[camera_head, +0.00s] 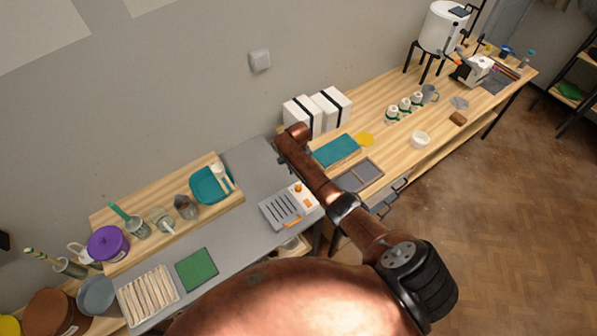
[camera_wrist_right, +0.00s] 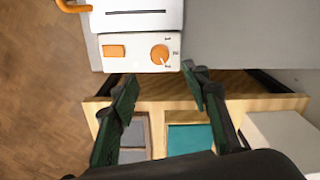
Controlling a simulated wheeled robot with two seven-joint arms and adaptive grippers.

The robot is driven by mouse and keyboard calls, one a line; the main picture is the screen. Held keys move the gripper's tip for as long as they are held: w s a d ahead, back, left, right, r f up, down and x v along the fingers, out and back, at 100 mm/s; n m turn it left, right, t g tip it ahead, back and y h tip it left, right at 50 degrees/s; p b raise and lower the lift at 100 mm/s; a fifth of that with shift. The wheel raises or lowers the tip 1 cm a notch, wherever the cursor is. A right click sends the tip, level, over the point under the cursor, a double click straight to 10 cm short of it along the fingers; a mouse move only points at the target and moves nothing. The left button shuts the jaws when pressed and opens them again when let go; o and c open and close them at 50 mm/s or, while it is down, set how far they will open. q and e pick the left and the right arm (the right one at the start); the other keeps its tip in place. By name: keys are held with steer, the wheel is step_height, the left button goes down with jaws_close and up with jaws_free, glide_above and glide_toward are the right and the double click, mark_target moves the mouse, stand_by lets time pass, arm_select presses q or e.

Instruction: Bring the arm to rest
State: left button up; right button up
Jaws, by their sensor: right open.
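My right arm (camera_head: 325,190) reaches across the head view from the lower right, over the gap between the grey worktop and the wooden bench. My right gripper (camera_wrist_right: 160,82) shows in the wrist view with its two dark green fingers spread apart and nothing between them. The fingertips are near the edge of a white device with an orange knob (camera_wrist_right: 160,52); I cannot tell the height above it. In the head view I cannot make out the fingers clearly. My left gripper is not in view.
The white device (camera_head: 298,197) stands on the grey worktop (camera_head: 255,165). Beyond my arm, the wooden bench (camera_head: 378,110) holds a teal slab (camera_head: 336,151), white boxes (camera_head: 335,105) and small bottles. A purple pot (camera_head: 107,243) and a green mat (camera_head: 197,269) are at left. Floor (camera_head: 500,210) at right is clear.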

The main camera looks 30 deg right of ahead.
step_height(320, 180, up, 2)
stand_by(0.6)
